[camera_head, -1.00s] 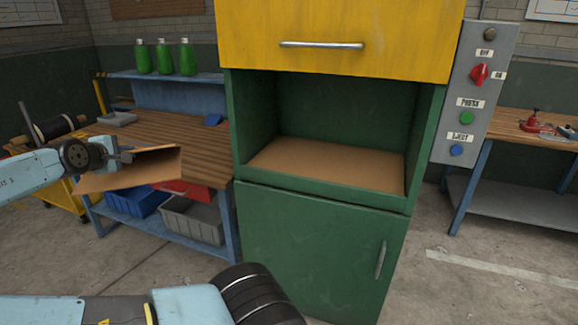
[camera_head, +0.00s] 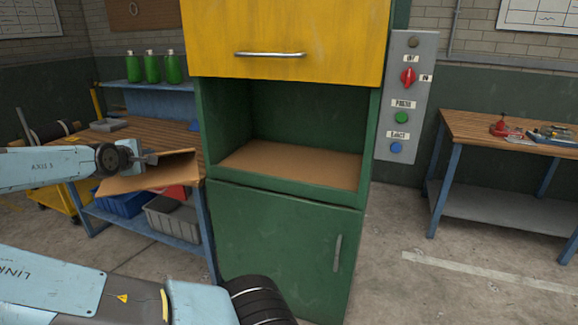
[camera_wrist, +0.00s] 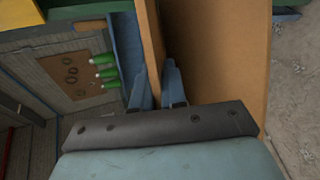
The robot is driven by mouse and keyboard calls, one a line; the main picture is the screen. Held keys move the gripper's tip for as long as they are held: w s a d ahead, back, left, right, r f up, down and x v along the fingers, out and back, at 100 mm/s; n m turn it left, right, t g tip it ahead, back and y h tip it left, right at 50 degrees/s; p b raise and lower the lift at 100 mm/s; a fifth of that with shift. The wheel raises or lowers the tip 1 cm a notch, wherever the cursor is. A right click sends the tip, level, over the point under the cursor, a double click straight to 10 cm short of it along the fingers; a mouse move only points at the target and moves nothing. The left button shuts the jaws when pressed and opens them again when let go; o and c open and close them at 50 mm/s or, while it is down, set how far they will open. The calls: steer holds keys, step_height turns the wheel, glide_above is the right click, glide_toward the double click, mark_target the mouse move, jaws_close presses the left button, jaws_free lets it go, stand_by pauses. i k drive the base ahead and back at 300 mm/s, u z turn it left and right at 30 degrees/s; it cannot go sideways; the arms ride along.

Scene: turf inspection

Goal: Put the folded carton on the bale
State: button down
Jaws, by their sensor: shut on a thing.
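The folded carton (camera_head: 150,176) is a brown cardboard piece, tilted in the air at the left of the head view, in front of the wooden workbench. My gripper (camera_head: 148,158) is shut on its edge. In the wrist view the carton (camera_wrist: 215,60) stands large beyond the fingers, with my gripper (camera_wrist: 158,85) closed on one of its panels. The green baler cabinet (camera_head: 282,240) has an open chamber under a yellow door (camera_head: 290,30). The chamber floor (camera_head: 290,166) is a flat brown surface, probably the top of the bale.
A control panel (camera_head: 408,100) with a red switch and green and blue buttons hangs right of the cabinet. Green bottles (camera_head: 152,68) stand on the workbench (camera_head: 170,133) shelf at left. Another bench (camera_head: 500,130) holds tools at right. The chamber is clear.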

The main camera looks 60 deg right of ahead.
mark_target(327, 165)
steer(key=u, duration=0.9)
steer(key=i, duration=0.2)
steer(key=u, duration=3.45)
steer(key=k, duration=0.6)
steer(key=z, duration=5.6)
steer(key=k, duration=0.45)
steer(key=z, duration=0.1)
